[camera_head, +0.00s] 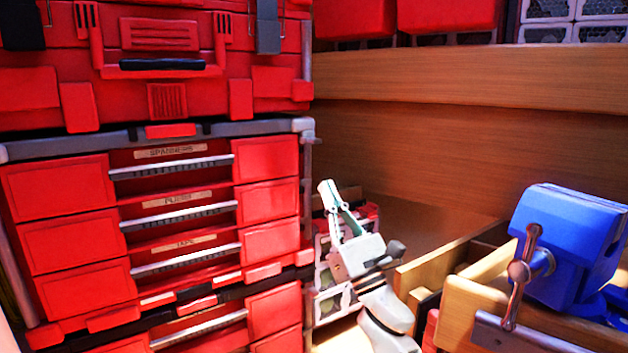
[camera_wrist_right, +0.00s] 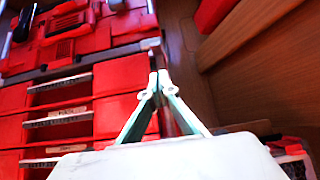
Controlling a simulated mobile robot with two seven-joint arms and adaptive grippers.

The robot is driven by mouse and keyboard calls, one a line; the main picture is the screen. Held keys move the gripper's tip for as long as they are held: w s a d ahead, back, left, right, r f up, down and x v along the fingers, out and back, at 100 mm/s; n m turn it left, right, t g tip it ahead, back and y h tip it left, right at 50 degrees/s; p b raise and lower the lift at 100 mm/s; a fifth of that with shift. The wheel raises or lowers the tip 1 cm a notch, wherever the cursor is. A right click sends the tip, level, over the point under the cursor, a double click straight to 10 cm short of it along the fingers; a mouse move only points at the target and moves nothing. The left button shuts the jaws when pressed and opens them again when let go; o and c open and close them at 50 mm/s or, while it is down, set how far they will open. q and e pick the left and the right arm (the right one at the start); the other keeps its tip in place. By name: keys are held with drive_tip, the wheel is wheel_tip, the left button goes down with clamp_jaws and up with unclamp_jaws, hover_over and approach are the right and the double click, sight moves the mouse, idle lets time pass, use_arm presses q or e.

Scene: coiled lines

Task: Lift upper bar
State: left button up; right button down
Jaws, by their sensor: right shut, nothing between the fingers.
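A red tool chest (camera_head: 70,192) fills the left side of the head view. The chest front also shows in the right wrist view, where the top silver bar (camera_wrist_right: 58,83) is at left. A red case on top has a black-gripped handle (camera_head: 162,64). My right gripper (camera_head: 327,187) is shut and empty, pointing up, right of the chest and apart from the bars. Its fingertips (camera_wrist_right: 159,77) meet in the wrist view. My left gripper is not in view.
A blue vise (camera_head: 568,240) with a metal handle stands at the right on a wooden bench (camera_head: 470,300). A wooden wall (camera_head: 430,140) is behind. Red containers (camera_head: 450,14) sit above at the back. A red and white crate (camera_head: 330,275) is behind my right gripper.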

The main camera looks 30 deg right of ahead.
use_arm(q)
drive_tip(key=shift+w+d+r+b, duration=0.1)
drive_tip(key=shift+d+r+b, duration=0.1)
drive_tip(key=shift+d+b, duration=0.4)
use_arm(e)
drive_tip(key=v, duration=0.6)
